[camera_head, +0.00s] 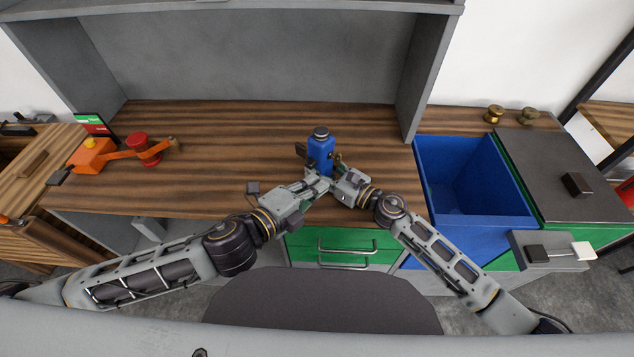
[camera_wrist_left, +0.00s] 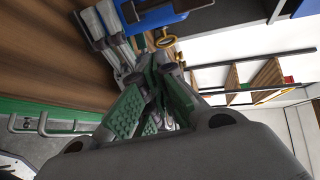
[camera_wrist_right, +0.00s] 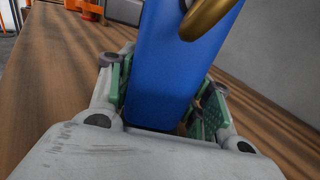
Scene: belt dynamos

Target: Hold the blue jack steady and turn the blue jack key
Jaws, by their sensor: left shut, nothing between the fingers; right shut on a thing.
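The blue jack (camera_head: 321,152) stands upright on the wooden bench with a dark cap on top. My right gripper (camera_head: 335,170) is shut on its lower body; in the right wrist view the blue jack (camera_wrist_right: 180,60) sits between the green finger pads. A brass ring (camera_wrist_right: 207,17), which looks like the blue jack key, is at the jack's side and also shows in the left wrist view (camera_wrist_left: 166,41). My left gripper (camera_head: 320,182) is shut and empty, close in front of the jack. In the left wrist view its fingertips (camera_wrist_left: 160,80) are just short of the ring; contact cannot be told.
An orange device with a red spool (camera_head: 138,142) stands at the bench's left. A green drawer (camera_head: 340,246) is below.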

